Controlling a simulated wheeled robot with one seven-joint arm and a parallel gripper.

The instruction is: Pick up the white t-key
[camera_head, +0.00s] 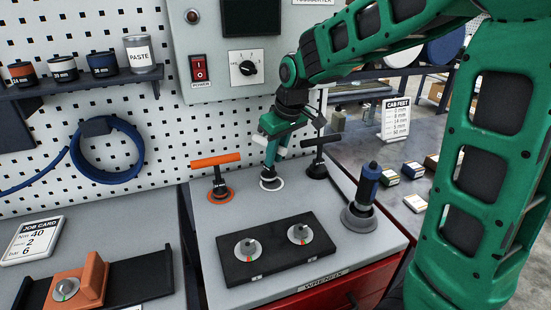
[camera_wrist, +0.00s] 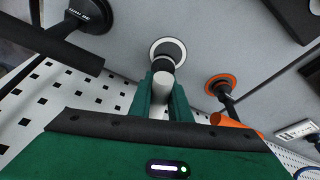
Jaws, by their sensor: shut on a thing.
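The white t-key stands upright in a white ring on the grey bench top; its stem and foot (camera_head: 269,175) show below my gripper (camera_head: 271,148) in the head view. My gripper points down and is shut on the upper part of the key, hiding most of its crossbar. In the wrist view, the white handle (camera_wrist: 155,86) lies between the two fingers of my gripper (camera_wrist: 160,92), with the black foot and white ring (camera_wrist: 168,44) beyond. The foot appears still inside its ring.
An orange t-key (camera_head: 217,162) stands close left, and a black t-key (camera_head: 318,158) close right. A blue-handled tool (camera_head: 366,187) stands at the right. A black block with two dials (camera_head: 274,249) lies in front. The pegboard (camera_head: 200,130) and control box (camera_head: 228,50) are behind.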

